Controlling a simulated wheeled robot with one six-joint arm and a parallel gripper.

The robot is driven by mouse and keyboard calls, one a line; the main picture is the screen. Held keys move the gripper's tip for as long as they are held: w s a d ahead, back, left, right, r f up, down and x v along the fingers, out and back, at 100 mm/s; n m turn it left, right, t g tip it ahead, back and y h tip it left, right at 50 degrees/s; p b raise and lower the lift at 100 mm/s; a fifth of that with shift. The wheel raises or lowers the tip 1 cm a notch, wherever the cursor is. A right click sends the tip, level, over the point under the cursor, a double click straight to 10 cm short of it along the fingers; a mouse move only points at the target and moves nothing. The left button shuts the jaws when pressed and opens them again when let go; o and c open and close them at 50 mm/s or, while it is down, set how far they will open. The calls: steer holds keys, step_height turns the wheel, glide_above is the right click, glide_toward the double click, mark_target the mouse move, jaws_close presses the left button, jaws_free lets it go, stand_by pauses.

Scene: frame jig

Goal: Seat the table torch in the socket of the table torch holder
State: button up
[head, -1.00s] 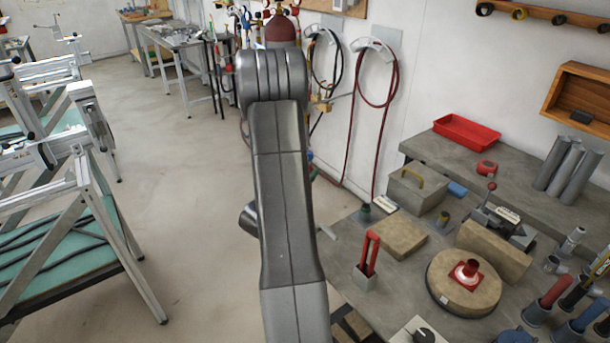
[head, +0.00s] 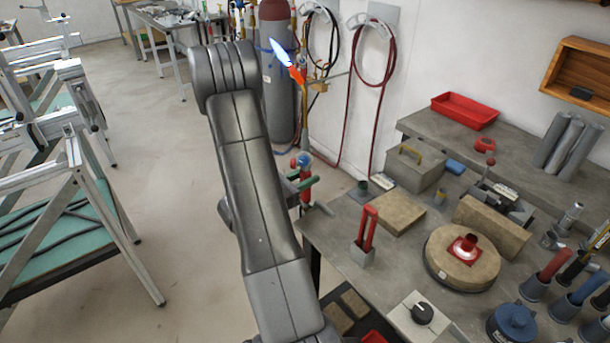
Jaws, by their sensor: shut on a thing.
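My arm (head: 245,180) fills the left middle of the head view, and my gripper is hidden behind it. A part with green, red and blue knobs (head: 304,182) shows at the arm's right edge. It may belong to the table torch, but I cannot tell whether my gripper holds it. A pale blue flame shape with an orange base (head: 290,62) shows in front of the gas cylinder; its support is unclear. I cannot identify the torch holder surely.
Metal frame jigs (head: 75,190) stand left, with open floor between.

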mark_target(305, 196)
steer(key=shift+f+b, duration=0.65)
steer(key=shift+f, duration=0.6)
steer(key=shift+f+b, duration=1.5)
steer(key=shift+f+b, duration=0.6)
steer(key=o, duration=1.1)
steer(key=shift+o, duration=0.2)
steer(key=b+v, duration=0.1)
steer(key=v, duration=1.2)
steer(key=shift+s+a, duration=0.25)
steer(key=shift+a, duration=0.1)
steer(key=shift+d, duration=0.1)
steer(key=shift+p+x, duration=0.5)
steer(key=shift+x, duration=6.35)
